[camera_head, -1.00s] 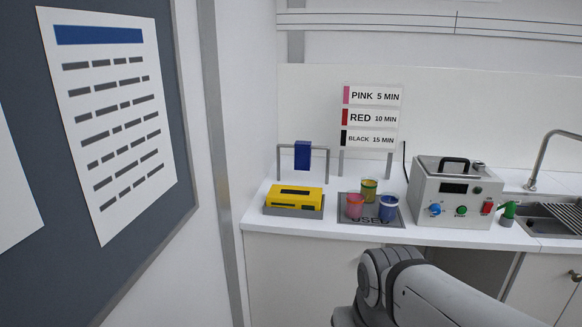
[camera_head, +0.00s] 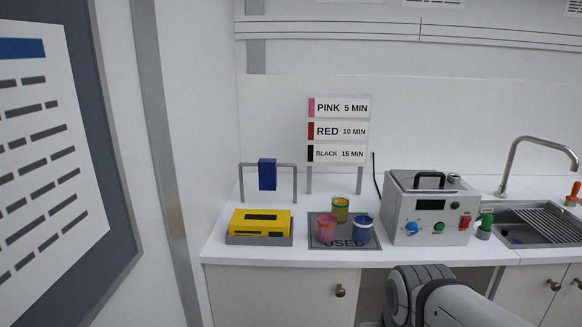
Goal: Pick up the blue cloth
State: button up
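The blue cloth (camera_head: 267,175) hangs folded over the top bar of a small grey rack (camera_head: 241,183) at the back left of the white counter. It hangs behind a yellow box and clear of the counter top. My arm shows at the bottom right, in front of the counter and well away from the cloth. My gripper is not in view.
The yellow box (camera_head: 261,221) on a grey base stands in front of the rack. A grey "USED" mat (camera_head: 341,244) holds a pink jar (camera_head: 326,229), a yellow jar (camera_head: 340,210) and a blue jar (camera_head: 362,230). A grey machine (camera_head: 430,213) stands right, beside a sink (camera_head: 540,222).

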aim_at(267, 167)
jog(key=z, duration=0.1)
jog(key=i, duration=1.4)
jog(key=u, duration=0.8)
